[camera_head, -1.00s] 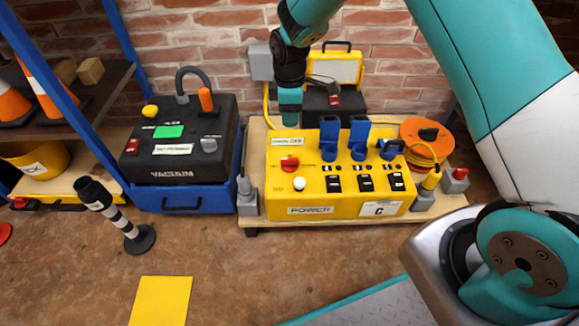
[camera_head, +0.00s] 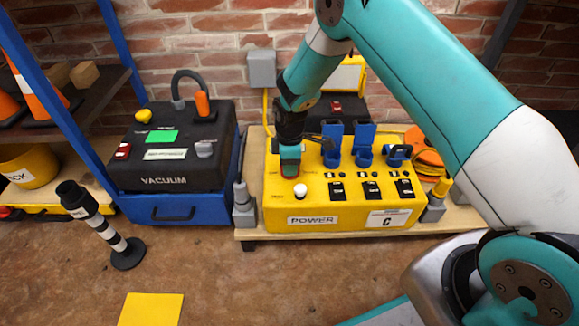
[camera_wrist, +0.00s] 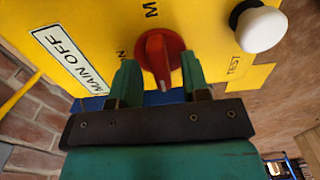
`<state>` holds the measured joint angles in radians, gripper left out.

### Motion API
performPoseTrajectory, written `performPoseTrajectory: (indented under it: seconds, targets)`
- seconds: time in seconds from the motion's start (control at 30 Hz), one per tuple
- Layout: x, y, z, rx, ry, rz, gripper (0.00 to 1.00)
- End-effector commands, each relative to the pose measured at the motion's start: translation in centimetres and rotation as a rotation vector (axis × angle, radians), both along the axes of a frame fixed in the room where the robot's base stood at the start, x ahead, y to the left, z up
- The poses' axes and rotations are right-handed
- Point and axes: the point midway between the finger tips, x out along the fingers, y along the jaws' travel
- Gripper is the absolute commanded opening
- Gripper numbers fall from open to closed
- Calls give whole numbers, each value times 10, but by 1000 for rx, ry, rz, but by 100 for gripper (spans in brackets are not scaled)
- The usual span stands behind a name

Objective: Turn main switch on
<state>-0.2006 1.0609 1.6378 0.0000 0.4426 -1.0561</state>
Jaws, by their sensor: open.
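The main switch, a round red rotary knob (camera_wrist: 160,55) with a raised grip, is on the yellow power box (camera_head: 330,212). In the wrist view its white mark points down, toward my gripper. My gripper (camera_wrist: 158,82) is open, with one green finger on each side of the knob's lower part; contact cannot be told. A label (camera_wrist: 72,62) beside the knob reads "MAIN OFF". In the head view my gripper (camera_head: 290,170) is over the box's left part and mostly hides the knob.
A white test button (camera_wrist: 261,27) sits close to the knob; it shows in the head view (camera_head: 300,190). Blue plugs (camera_head: 363,146) and black switches (camera_head: 371,190) lie to the right. A black vacuum unit (camera_head: 170,165) stands left of the box.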

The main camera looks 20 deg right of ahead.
Motion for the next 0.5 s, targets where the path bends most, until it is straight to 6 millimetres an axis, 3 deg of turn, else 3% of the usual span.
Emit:
performPoseTrajectory:
  seconds: [0.27, 0.43, 0.5]
  targets:
    - [0, 0, -1, 0, 0, 0, 43]
    - [0, 0, -1, 0, 0, 0, 6]
    - [0, 0, -1, 0, 0, 0, 0]
